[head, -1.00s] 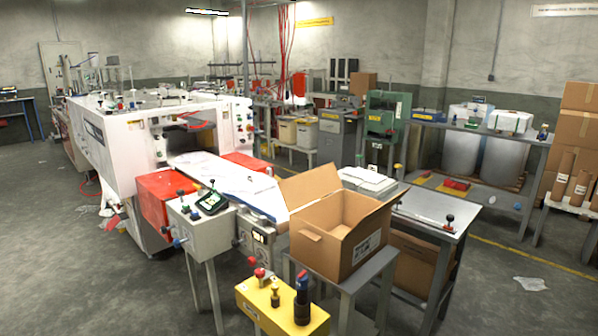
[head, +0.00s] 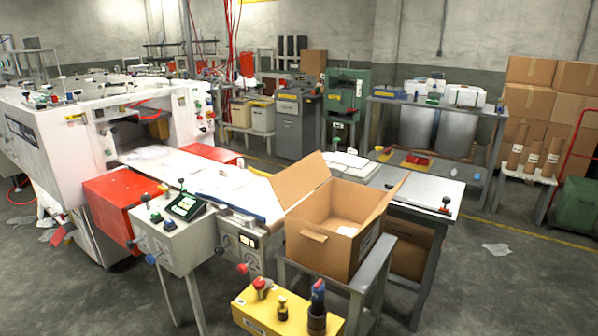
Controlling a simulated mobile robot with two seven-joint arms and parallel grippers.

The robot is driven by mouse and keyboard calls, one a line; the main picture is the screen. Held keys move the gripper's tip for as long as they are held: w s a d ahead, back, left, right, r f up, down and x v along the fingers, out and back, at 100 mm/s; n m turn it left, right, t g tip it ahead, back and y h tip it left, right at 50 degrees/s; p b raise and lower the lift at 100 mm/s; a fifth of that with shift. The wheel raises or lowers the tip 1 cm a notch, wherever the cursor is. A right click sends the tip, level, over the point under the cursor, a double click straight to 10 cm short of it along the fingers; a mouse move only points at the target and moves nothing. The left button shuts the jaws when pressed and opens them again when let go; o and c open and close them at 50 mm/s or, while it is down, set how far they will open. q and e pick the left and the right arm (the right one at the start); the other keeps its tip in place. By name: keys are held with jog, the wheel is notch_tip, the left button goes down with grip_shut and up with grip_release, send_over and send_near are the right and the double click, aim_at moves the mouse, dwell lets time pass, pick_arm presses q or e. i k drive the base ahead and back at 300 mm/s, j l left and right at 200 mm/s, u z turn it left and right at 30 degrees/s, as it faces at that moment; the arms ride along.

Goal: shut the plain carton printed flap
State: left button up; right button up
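An open brown carton (head: 310,252) stands on a grey metal stand (head: 378,268) right of the picture's middle. One plain flap (head: 300,179) sticks up at its back left. Another flap (head: 384,208) stands up and leans outward along its right side. A dark printed mark shows on the carton's right wall, partly hidden below that flap. The front wall has a hand slot, and something pale shows inside. I cannot tell from here which flap carries print. Neither of my grippers is in view.
A yellow box (head: 270,318) with several knobs stands in front of the carton. A grey control box (head: 170,235) and a white machine (head: 60,140) with a conveyor are to the left. A metal table (head: 415,190) stands behind right. Open floor lies at the right.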

aim_at(290, 186)
jog(key=i+j, duration=0.4)
jog(key=i, duration=0.2)
jog(key=i+j+z, duration=0.1)
jog(key=j, duration=0.35)
jog(key=i+j, duration=0.2)
jog(key=j, duration=0.3)
jog(key=i+j+z, duration=0.15)
jog(key=j, duration=0.3)
jog(key=i+j+z, duration=0.1)
jog(key=j, duration=0.4)
jog(key=i+j+z, duration=0.1)
jog(key=j, duration=0.4)
